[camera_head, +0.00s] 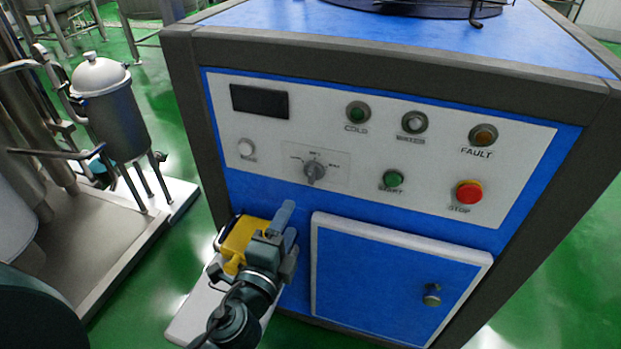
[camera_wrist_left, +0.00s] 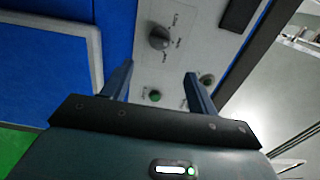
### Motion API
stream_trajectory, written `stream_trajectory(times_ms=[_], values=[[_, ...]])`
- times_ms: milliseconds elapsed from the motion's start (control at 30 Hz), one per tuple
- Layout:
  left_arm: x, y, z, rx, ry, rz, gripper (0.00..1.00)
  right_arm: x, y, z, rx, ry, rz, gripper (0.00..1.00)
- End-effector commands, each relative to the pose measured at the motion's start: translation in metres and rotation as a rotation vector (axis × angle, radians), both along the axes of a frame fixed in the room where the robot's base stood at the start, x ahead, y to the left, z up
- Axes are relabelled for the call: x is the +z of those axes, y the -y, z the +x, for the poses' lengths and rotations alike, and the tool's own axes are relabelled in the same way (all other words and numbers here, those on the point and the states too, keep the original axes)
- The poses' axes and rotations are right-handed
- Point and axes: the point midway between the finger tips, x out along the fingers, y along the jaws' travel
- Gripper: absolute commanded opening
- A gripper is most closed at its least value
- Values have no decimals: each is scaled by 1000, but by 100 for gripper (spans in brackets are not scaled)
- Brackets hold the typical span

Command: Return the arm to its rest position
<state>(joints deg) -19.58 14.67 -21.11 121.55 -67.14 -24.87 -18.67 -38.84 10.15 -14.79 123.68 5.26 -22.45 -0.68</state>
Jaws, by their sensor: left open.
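My left arm comes in from the bottom of the head view. Its gripper (camera_head: 282,222) is in front of the blue machine's front face, below the white control panel (camera_head: 320,125) and left of the small door. In the left wrist view the two fingers (camera_wrist_left: 156,78) are spread with nothing held between them. Beyond them the panel shows with its rotary knob (camera_wrist_left: 158,38). The knob also shows in the head view (camera_head: 314,172), left of the green button (camera_head: 393,179). My right gripper is in neither view.
A yellow part (camera_head: 243,238) shows close beside the left gripper; whether they touch is unclear. A blue door (camera_head: 390,285) with a pale frame is to the right. A red stop button (camera_head: 468,192) sits on the panel.

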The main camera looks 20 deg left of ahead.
Motion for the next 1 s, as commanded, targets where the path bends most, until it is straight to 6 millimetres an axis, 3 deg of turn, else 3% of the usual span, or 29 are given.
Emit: stream_trajectory(times_ms=[167, 267, 500, 700, 833, 1000], values=[[-3, 0, -2, 0, -21, -30, 59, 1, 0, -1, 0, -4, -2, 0], [-14, -1, -10, 2, -103, -161, 59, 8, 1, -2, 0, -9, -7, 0], [-67, 6, -63, 84, -456, -805, 59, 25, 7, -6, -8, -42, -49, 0], [-90, 17, -107, 211, -652, -1267, 59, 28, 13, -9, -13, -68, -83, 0], [-97, 21, -122, 260, -705, -1414, 59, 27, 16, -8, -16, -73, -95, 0], [-99, 23, -125, 273, -718, -1456, 59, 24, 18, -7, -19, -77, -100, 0]])
